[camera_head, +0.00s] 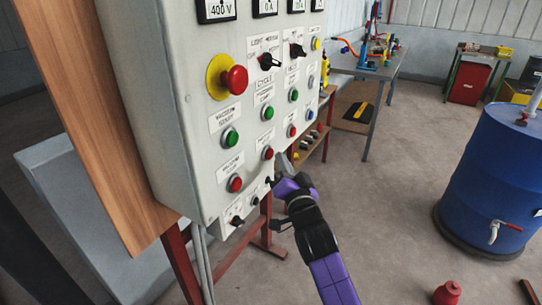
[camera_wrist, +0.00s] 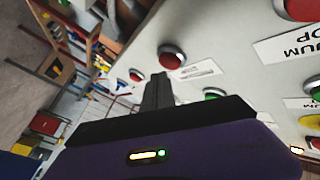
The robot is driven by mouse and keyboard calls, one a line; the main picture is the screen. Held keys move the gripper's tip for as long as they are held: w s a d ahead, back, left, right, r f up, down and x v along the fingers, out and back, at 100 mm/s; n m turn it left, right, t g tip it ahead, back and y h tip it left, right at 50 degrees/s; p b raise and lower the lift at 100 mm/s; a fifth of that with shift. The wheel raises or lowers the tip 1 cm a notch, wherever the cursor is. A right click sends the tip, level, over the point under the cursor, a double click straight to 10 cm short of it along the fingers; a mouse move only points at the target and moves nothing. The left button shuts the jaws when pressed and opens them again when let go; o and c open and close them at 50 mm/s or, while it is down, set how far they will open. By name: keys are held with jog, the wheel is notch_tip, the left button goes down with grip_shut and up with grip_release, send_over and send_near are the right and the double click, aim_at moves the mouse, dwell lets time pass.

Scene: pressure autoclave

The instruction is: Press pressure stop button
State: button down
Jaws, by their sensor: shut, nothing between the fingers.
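A grey control panel (camera_head: 190,120) carries rows of round buttons. Its labels are mostly too small to read, so I cannot tell for sure which one is pressure stop. The red button (camera_head: 267,153) in the middle column of the lower row is closest to my gripper (camera_head: 281,168). In the wrist view that red button (camera_wrist: 172,57) lies just beyond the tips of my gripper (camera_wrist: 158,78). My gripper is shut and empty, its fingers pointing toward the panel. I cannot tell whether they touch the button. Another red button (camera_head: 291,131) sits to the right.
A red vacuum stop button (camera_head: 235,184) is at lower left, below a green one (camera_head: 230,138). A large red emergency knob (camera_head: 234,79) juts out above. Small black switches (camera_head: 237,220) line the bottom edge.

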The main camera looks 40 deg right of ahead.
jog(key=shift+w+a+b, duration=0.25)
jog(key=shift+w+b, duration=0.5)
jog(key=shift+b, duration=0.1)
dwell(0.8)
dwell(0.4)
jog(key=shift+s+d+p, duration=0.25)
jog(key=shift+s+p, duration=0.3)
jog(key=shift+s, duration=0.3)
jog(key=shift+s+d+p, duration=0.3)
jog(key=shift+s+p, duration=0.5)
jog(key=shift+p, duration=0.05)
jog(key=shift+s+d+p, duration=0.3)
jog(key=shift+s+p, duration=0.45)
jog(key=shift+p, duration=0.05)
jog(key=shift+s+d+p, duration=0.3)
jog(key=shift+s+p, duration=0.5)
jog(key=shift+p, duration=0.05)
